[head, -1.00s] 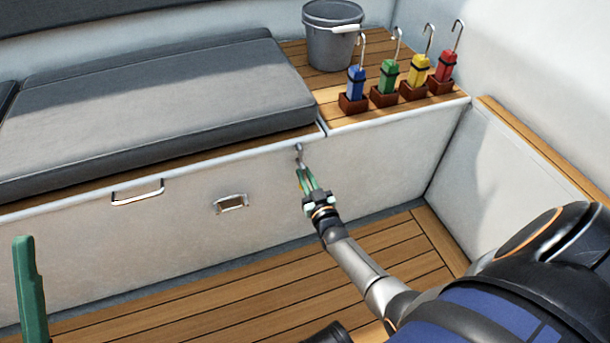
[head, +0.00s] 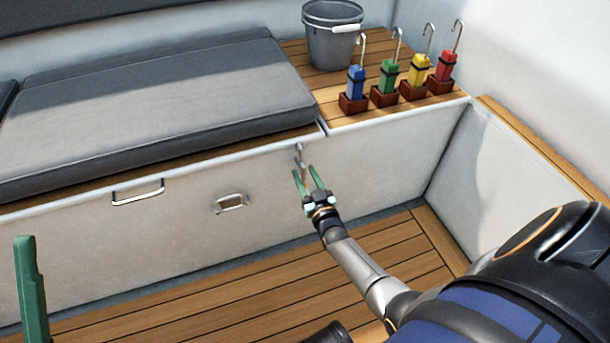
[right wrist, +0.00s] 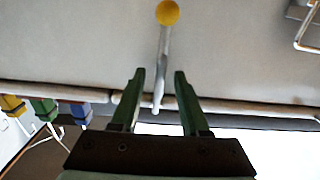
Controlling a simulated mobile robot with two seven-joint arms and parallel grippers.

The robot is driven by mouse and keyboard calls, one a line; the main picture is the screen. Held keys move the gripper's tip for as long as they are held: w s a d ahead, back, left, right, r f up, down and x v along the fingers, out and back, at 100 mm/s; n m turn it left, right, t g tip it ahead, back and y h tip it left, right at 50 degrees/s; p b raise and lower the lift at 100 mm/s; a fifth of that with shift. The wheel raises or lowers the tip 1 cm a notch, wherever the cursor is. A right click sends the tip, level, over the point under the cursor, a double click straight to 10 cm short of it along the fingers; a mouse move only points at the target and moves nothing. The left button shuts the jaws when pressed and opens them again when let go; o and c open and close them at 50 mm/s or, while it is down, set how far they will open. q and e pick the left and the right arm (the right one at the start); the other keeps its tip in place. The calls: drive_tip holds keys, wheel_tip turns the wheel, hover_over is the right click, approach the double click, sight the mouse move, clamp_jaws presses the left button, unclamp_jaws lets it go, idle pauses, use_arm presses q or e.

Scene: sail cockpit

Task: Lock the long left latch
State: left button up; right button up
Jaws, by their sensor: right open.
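The latch (head: 299,152) is a slim metal lever on the white locker front, just below the seat edge near the seam. In the right wrist view the lever (right wrist: 162,60) is long and pale, with a yellow ball knob (right wrist: 167,12) at one end. My right gripper (head: 304,171) has green fingers and is open. In the right wrist view its fingertips (right wrist: 160,71) stand apart on either side of the lever, with gaps on both sides. In the head view the gripper hides the lever's lower end. One green finger of my left gripper (head: 30,290) shows at the left edge.
A recessed pull (head: 232,203) and a bar handle (head: 138,192) sit on the locker front to the left. A grey cushion (head: 150,110), a bucket (head: 333,38) and several coloured hooked tools in holders lie above. The wooden floor (head: 220,300) is clear.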

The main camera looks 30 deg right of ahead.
use_arm(q)
drive_tip(key=shift+m, duration=0.4)
drive_tip(key=shift+s+a+r+p, duration=0.1)
drive_tip(key=shift+r+p, duration=0.9)
drive_tip(key=shift+r, duration=0.05)
drive_tip(key=shift+a+r+p, duration=0.1)
drive_tip(key=shift+r+p, duration=0.85)
drive_tip(key=shift+r, duration=0.1)
use_arm(e)
drive_tip(key=v, duration=1.2)
drive_tip(key=shift+s, duration=0.2)
use_arm(q)
drive_tip(key=shift+r, duration=0.1)
